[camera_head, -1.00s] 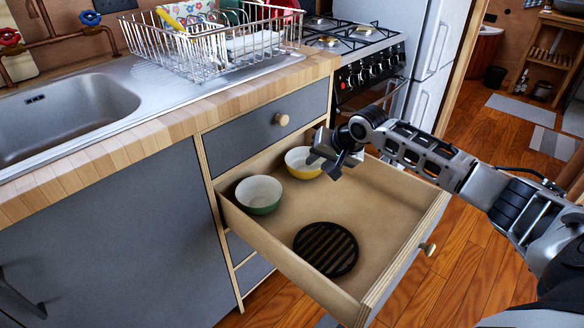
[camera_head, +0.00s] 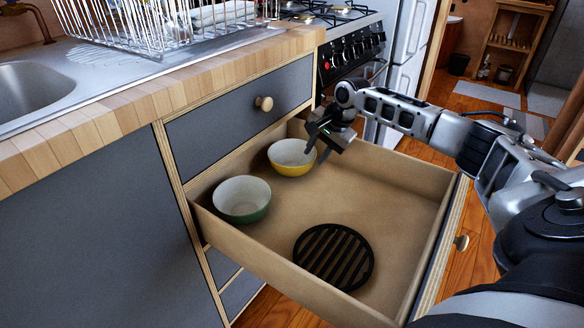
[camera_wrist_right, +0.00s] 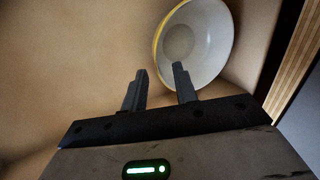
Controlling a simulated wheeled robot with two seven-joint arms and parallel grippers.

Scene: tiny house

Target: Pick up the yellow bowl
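The yellow bowl (camera_head: 292,157), white inside with a yellow outside, stands upright in the back of the open drawer (camera_head: 400,215). My right gripper (camera_head: 318,150) is just right of the bowl's rim. In the right wrist view, the bowl (camera_wrist_right: 205,45) is at the top, and the fingers of the right gripper (camera_wrist_right: 158,78) are apart. One finger overlaps the bowl's rim area and the other is outside it, over the drawer floor. Nothing is held between the fingers. My left gripper is not in view.
A green bowl (camera_head: 242,198) stands left of the yellow one in the drawer. A black round grate (camera_head: 334,256) lies on the drawer floor in front. The closed drawer (camera_head: 240,110) and the wooden counter edge (camera_head: 150,110) are above. The drawer's right floor is clear.

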